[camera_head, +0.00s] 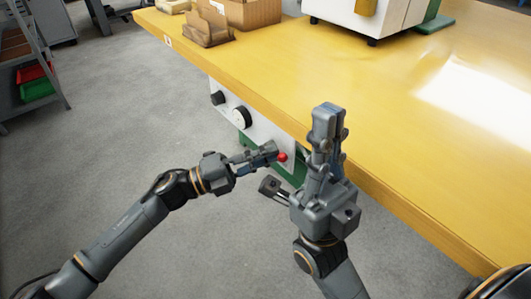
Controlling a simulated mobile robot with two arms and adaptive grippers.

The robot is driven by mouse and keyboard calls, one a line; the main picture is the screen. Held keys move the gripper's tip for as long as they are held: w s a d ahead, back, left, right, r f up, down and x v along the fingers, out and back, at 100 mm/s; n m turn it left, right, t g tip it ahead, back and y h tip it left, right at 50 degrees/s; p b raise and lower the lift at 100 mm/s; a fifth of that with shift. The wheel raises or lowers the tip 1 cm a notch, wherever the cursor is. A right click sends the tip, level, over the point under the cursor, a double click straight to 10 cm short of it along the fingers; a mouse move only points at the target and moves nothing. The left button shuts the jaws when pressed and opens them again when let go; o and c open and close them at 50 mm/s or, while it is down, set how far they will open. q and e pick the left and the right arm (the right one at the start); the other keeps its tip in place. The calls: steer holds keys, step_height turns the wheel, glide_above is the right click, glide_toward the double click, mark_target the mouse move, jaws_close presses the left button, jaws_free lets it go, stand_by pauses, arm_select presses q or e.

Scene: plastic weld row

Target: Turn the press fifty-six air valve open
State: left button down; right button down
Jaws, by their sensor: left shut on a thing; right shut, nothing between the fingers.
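A light panel (226,106) is fixed under the front edge of the yellow table. My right gripper (328,112) is shut and empty, pointing up in front of the table edge, to the right of the panel. I cannot read any press number.
The yellow table (390,110) runs along the right, its front edge close to my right gripper. A white machine (365,15) and a cardboard box (250,12) stand on it at the back. A shelf with red and green bins (38,90) stands far left. The grey floor is clear.

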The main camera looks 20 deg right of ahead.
arm_select(q)
steer(key=shift+s+d+f+m+g, duration=0.2)
steer(key=shift+s+m+g, duration=0.15)
steer(key=shift+m, duration=0.25)
steer(key=c, duration=1.4)
jaws_free()
steer(key=shift+a, duration=0.1)
steer(key=shift+w, duration=0.1)
steer(key=shift+a, duration=0.1)
steer(key=v, duration=1.1)
steer(key=shift+a+r, duration=0.15)
steer(key=shift+a, duration=0.3)
